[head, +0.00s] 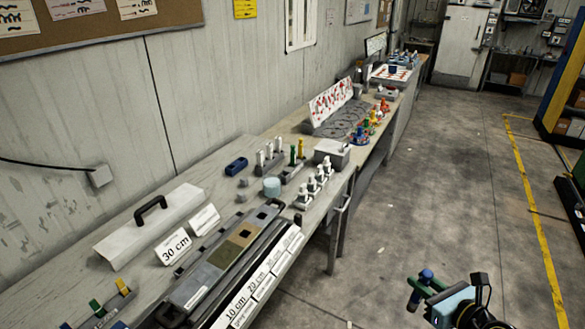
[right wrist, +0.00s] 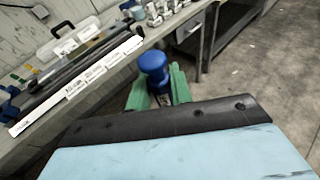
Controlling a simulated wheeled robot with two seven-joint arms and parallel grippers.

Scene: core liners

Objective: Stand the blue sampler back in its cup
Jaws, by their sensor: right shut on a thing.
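The blue sampler (head: 426,274) is in my right gripper (head: 419,287), out over the floor to the right of the bench. In the right wrist view, the green fingers of that gripper (right wrist: 160,92) are shut around the sampler below its rounded blue top (right wrist: 153,65). A rack with green and yellow-topped pieces (head: 107,309) stands at the near left of the bench. My left gripper is not in view.
The long bench (head: 202,149) runs along the wall. It carries a white cover with a black handle (head: 150,228), a core tray (head: 235,245) with length labels, a blue block (head: 237,165), a grey box (head: 332,152) and several small racks. The floor (head: 440,185) beside it is clear.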

